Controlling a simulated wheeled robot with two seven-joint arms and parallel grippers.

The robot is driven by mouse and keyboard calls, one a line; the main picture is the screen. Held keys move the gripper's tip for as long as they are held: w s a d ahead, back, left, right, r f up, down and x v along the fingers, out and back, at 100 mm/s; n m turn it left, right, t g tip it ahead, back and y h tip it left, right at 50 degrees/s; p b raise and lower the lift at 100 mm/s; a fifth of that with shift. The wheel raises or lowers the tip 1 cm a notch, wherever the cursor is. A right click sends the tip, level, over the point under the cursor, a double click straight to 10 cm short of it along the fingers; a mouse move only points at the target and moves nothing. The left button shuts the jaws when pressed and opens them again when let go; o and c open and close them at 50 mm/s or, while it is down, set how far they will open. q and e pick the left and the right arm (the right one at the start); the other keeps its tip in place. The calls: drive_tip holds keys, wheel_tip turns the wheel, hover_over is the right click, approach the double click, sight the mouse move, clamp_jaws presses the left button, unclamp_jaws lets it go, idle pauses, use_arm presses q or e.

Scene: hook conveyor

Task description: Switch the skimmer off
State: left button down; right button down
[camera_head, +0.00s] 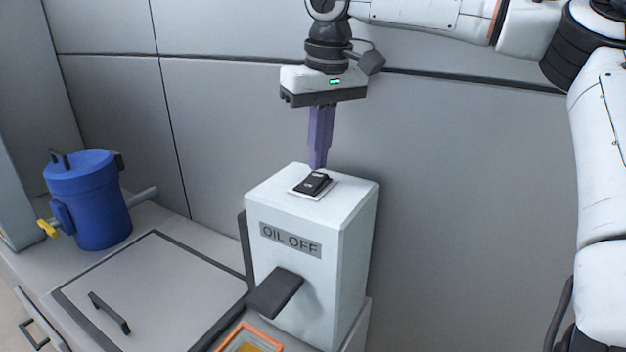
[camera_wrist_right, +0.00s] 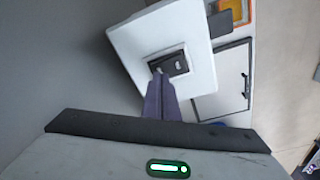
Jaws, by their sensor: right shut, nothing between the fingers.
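The skimmer is a white box (camera_head: 345,260) labelled "OIL OFF", with a dark spout on its front. On its top sits a black rocker switch (camera_head: 314,184) in a pale frame; the switch also shows in the right wrist view (camera_wrist_right: 178,65). My right gripper (camera_head: 318,166) points straight down with its purple fingers shut and empty. Its fingertips are at the back edge of the switch, touching or just above it; I cannot tell which. In the right wrist view the fingertips (camera_wrist_right: 159,76) overlap one end of the switch. My left gripper is not in view.
A blue canister (camera_head: 90,200) with a yellow tap stands at the left on the counter. A grey lid (camera_head: 155,290) with a black handle lies in front of it. An orange-rimmed tray (camera_head: 250,338) sits below the spout. A grey wall is close behind.

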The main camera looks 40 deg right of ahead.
sight(318, 176)
drive_tip(key=shift+f, duration=0.7)
idle(0.3)
wheel_tip(318, 176, up, 7)
idle(0.9)
idle(0.5)
